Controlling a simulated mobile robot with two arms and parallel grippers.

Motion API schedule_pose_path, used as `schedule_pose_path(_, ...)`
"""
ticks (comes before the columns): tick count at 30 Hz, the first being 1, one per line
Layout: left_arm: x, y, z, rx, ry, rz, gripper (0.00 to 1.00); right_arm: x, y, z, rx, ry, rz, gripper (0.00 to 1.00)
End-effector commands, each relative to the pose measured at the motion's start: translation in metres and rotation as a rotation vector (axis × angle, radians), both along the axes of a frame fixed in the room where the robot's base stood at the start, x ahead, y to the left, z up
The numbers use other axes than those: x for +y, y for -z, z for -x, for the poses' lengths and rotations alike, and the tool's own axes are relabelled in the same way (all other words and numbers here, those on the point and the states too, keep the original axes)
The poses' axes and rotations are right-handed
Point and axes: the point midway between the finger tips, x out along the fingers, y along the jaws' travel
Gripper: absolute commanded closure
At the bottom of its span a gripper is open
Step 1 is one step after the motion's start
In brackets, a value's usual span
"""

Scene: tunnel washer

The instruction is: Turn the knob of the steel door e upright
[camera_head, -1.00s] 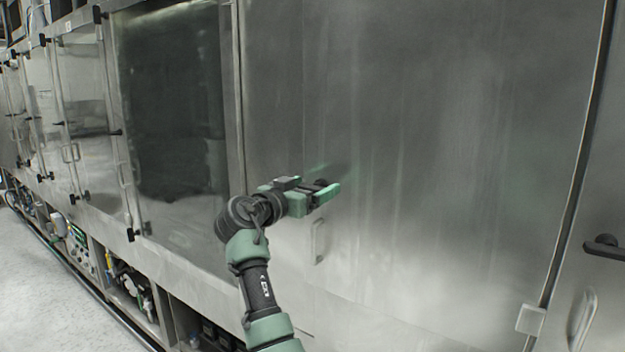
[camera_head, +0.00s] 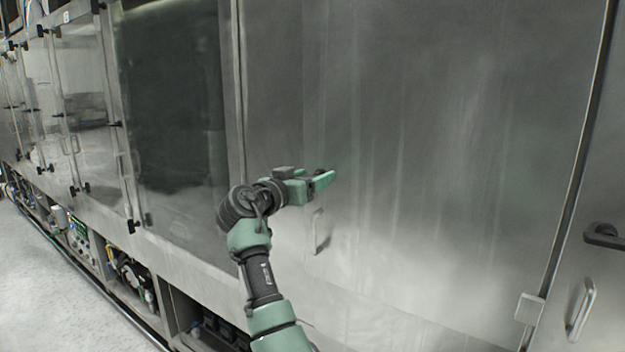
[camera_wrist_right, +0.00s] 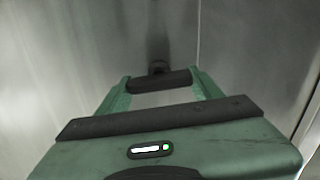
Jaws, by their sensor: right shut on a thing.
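The large steel door (camera_head: 430,150), which I take to be door e, fills the middle and right of the head view. My right gripper (camera_head: 322,178) is at its left part, with its fingers close to the door face. In the wrist view the black knob (camera_wrist_right: 158,82) lies crosswise between the two green fingers, with its dark round base (camera_wrist_right: 158,67) on the steel behind it. The right gripper is shut on this knob. In the head view the fingers hide most of it, so its exact tilt is hard to tell. My left gripper is not in view.
A bar handle (camera_head: 319,231) stands out from the door just below my gripper. A black lever knob (camera_head: 605,236) and another bar handle (camera_head: 581,308) are at the right edge. A dark glass panel (camera_head: 170,110) is to the left. The pale floor (camera_head: 60,290) is clear.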

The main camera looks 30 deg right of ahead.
Motion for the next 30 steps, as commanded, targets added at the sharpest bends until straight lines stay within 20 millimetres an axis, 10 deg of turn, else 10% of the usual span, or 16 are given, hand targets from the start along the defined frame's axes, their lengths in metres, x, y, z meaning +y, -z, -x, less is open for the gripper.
schedule_pose_path(30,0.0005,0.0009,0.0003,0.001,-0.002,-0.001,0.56,0.002,-0.001,-0.0045,0.857,-0.001,0.36,0.75)
